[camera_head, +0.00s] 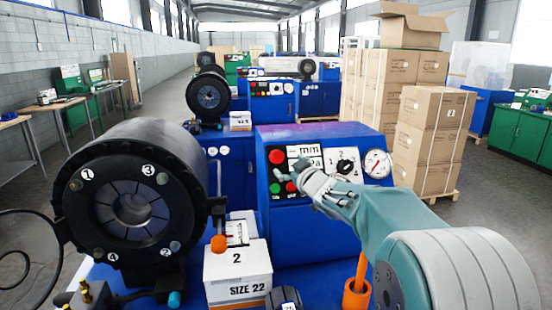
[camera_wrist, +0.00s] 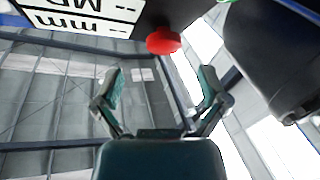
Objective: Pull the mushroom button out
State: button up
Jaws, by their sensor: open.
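The red mushroom button (camera_head: 276,156) is at the upper left of the blue machine's control panel (camera_head: 310,165), left of the display labels. In the wrist view, which is upside down, the red button (camera_wrist: 163,41) sticks out from the panel at the top centre, just beyond the fingertips. My gripper (camera_head: 300,181) is in front of the panel, slightly right of and below the button. In the wrist view my gripper (camera_wrist: 162,74) is open, its two fingers spread with nothing between them. The button lines up with the gap, apart from the fingers.
A green button (camera_head: 275,188) and a smaller red button (camera_head: 291,187) sit below. A selector knob (camera_head: 346,167) and a gauge (camera_head: 377,163) are to the right. The black crimper head (camera_head: 133,200) stands left; a white box (camera_head: 238,275) stands in front.

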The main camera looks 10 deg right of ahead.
aim_at(278, 158)
jog(key=x, duration=0.6)
jog(key=shift+w+a, duration=0.2)
jog(key=shift+a, duration=0.3)
jog(key=shift+d, duration=0.25)
jog(key=shift+c, duration=0.3)
jog(key=shift+s, duration=0.1)
grip_shut()
